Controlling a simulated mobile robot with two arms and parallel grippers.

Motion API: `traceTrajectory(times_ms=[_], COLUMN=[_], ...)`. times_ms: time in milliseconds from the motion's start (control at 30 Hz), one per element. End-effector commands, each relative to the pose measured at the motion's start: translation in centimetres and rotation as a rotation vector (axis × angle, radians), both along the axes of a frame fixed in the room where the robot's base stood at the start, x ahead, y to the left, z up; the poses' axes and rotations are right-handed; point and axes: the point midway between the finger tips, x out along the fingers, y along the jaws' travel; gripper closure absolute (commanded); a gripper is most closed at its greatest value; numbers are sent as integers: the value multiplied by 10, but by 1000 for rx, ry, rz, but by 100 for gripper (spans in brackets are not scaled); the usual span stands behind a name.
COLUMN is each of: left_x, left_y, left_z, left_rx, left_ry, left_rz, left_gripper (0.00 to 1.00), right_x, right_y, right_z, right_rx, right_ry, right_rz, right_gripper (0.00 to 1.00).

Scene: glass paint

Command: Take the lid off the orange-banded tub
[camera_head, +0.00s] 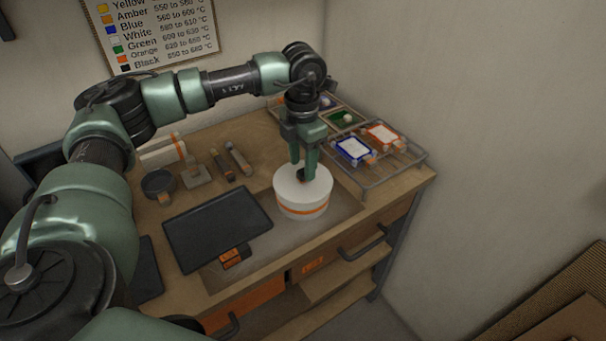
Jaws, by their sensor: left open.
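The orange-banded tub (303,210) stands upright on the workbench, white with an orange band round its lower side. Its white lid (316,189) is on top, with a small dark knob partly hidden by the gripper. My left gripper (303,177) points straight down over the middle of the lid. Its two green fingers are at the knob, one on each side as far as I can see. It is open, and I cannot tell whether the fingers touch the knob. My right gripper is not in view.
A dark flat panel (217,227) lies left of the tub. A wire rack (376,177) with framed coloured tiles stands to the right. A dark bowl (158,184) and several small tools are behind the panel. A wall rises beyond the bench's right end.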

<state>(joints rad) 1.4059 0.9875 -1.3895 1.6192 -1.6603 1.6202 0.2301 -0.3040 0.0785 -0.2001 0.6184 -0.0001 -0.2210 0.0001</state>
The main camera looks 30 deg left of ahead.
Motion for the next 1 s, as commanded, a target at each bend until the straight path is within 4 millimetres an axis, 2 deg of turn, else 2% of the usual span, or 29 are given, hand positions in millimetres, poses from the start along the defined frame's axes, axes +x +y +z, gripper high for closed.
traceTrajectory(times_ms=[167, 367, 400, 567, 1000], left_x=[0, 0, 0, 0, 1], left_y=[0, -1, -1, -1, -1], left_z=[-16, -18, -18, -18, -12], left_rx=[-2, -2, -2, -3, -2], left_ry=[1, 0, 0, -1, -2], left_rz=[0, 0, 0, 0, 0], left_gripper=[53, 53, 55, 100, 100], right_x=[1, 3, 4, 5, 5], right_y=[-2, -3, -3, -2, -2], right_z=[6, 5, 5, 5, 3], right_rx=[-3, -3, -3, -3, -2], right_ry=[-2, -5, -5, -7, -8], right_rz=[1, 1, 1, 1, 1], right_gripper=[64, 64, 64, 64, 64])
